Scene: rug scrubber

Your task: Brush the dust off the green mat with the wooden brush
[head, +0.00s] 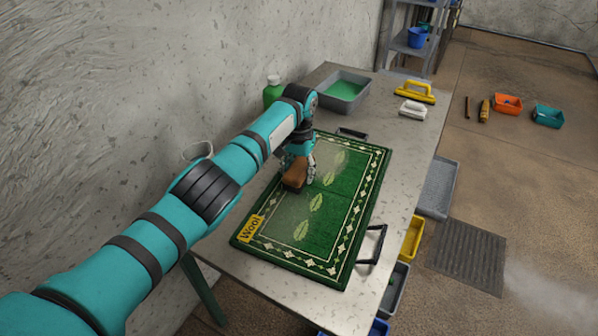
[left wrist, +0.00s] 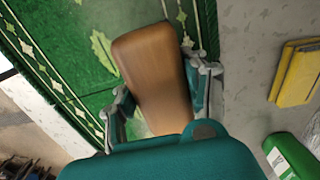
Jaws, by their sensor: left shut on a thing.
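The green mat (head: 318,232) lies on the table, with a patterned border, pale leaf shapes and a yellow "Wool" tag. Greyish dust shows on its upper left part. My left gripper (head: 305,172) is over the mat's left side, shut on the wooden brush (head: 294,174). The brush is at the mat surface; I cannot tell whether its bristles touch. In the left wrist view the brown brush (left wrist: 154,75) sits between the two fingers (left wrist: 160,90), over the mat (left wrist: 85,60). Its bristles are hidden. My right gripper is not in view.
On the grey table (head: 408,140) stand a grey tub with green contents (head: 343,90), a green bottle (head: 272,92), a yellow-handled tool (head: 414,91) and a white one (head: 413,109).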

